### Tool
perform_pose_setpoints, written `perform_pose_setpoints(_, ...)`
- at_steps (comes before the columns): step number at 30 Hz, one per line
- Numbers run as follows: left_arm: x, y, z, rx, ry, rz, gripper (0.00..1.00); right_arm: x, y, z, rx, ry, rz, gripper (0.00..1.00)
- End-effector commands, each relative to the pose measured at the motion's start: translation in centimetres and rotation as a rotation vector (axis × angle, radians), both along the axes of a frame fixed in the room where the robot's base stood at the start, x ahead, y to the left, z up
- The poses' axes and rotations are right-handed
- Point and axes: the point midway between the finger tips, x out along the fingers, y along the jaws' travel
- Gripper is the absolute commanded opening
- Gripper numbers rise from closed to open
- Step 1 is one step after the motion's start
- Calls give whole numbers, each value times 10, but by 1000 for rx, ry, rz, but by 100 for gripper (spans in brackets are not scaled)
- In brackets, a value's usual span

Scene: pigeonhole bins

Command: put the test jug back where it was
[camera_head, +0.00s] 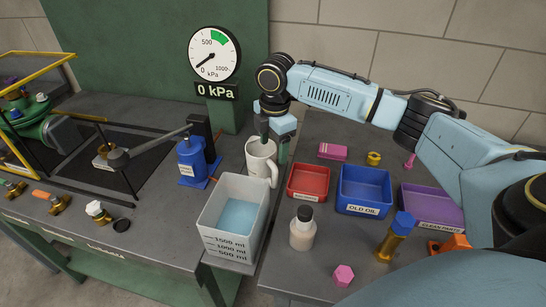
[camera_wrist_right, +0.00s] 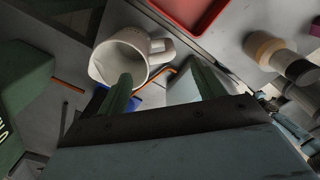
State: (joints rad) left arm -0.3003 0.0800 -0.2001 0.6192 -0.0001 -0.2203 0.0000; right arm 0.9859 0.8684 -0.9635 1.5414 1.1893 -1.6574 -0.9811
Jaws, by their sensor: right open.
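The white jug (camera_head: 260,160) stands upright on the grey bench, behind the clear tank, with its handle toward the right. In the right wrist view the jug (camera_wrist_right: 103,62) shows its open mouth and its handle. My right gripper (camera_head: 274,138) is open above and around the jug's rim. One finger overlaps the jug's mouth and the other is on the handle side. In the right wrist view the fingers (camera_wrist_right: 163,92) are apart. I cannot tell whether either finger touches the jug. My left gripper is not in view.
The clear tank (camera_head: 214,239) holds bluish liquid in front of the jug. A blue pump cylinder (camera_head: 190,160) stands left, a gauge (camera_head: 213,54) behind. A red bin (camera_head: 308,184), blue bin (camera_head: 364,191) and purple bin (camera_head: 430,206) stand right. A bottle (camera_head: 302,232) stands near the tank.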

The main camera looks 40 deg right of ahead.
Motion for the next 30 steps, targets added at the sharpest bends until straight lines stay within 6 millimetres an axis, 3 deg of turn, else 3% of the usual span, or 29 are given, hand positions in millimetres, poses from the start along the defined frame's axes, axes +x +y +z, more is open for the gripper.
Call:
perform_pose_setpoints(3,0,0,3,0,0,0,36,0,0,26,0,-2,-1,68)
perform_pose_setpoints(10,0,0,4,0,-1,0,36,-2,-1,51,-1,0,-2,68)
perform_pose_setpoints(30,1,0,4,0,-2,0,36,-2,-1,54,0,2,-1,68)
